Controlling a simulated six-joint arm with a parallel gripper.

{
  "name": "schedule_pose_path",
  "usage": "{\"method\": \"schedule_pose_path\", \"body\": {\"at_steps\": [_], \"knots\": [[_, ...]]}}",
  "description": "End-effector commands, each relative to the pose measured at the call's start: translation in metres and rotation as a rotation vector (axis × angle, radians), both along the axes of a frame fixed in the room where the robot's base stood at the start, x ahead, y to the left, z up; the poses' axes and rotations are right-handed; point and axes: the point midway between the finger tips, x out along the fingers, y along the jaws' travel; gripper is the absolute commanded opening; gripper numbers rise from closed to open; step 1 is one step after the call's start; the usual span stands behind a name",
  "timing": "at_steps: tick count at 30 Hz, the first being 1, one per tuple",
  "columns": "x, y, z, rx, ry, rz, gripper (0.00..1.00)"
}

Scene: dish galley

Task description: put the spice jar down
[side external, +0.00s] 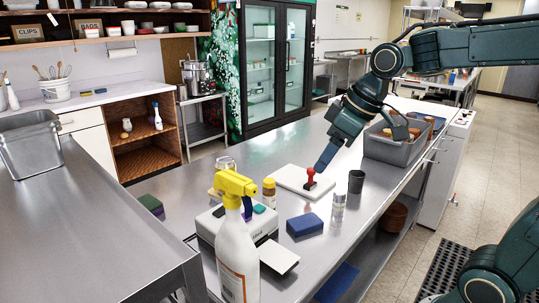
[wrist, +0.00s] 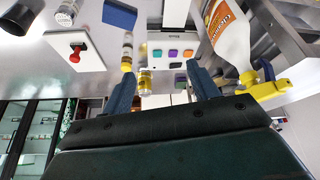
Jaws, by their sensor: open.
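A spice jar (side external: 269,194) with a yellow cap stands on the steel counter beside the scale in the side view. It also shows in the wrist view (wrist: 127,50), left of the scale. A second yellow-capped jar (wrist: 145,80) appears further down the wrist view, near the left finger. I cannot tell which one the task means. My gripper (wrist: 162,68) is open, with both fingers apart and nothing held between them. In the side view my gripper (side external: 322,165) hangs over the white board, right of the spice jar; its far finger is hidden.
A dark cup (side external: 356,182), clear jar (side external: 338,208), blue sponge (side external: 305,224), scale (side external: 205,222) and spray bottle (side external: 236,255) crowd the counter. A grey bin (side external: 388,152) holds jars behind.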

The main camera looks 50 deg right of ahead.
Motion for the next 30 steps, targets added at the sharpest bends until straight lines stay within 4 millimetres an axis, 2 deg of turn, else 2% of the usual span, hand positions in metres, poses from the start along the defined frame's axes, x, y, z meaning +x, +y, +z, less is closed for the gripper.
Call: {"method": "schedule_pose_path", "body": {"at_steps": [1,6,15,21,30], "knots": [[-0.014,0.005,0.001,-0.001,-0.006,-0.018,0.60],[-0.056,0.013,-0.002,0.005,-0.014,-0.091,0.60],[-0.121,0.016,-0.021,0.025,-0.034,-0.215,0.60],[-0.140,0.015,-0.030,0.035,-0.041,-0.258,0.60],[-0.144,0.014,-0.032,0.037,-0.040,-0.267,0.60]]}}
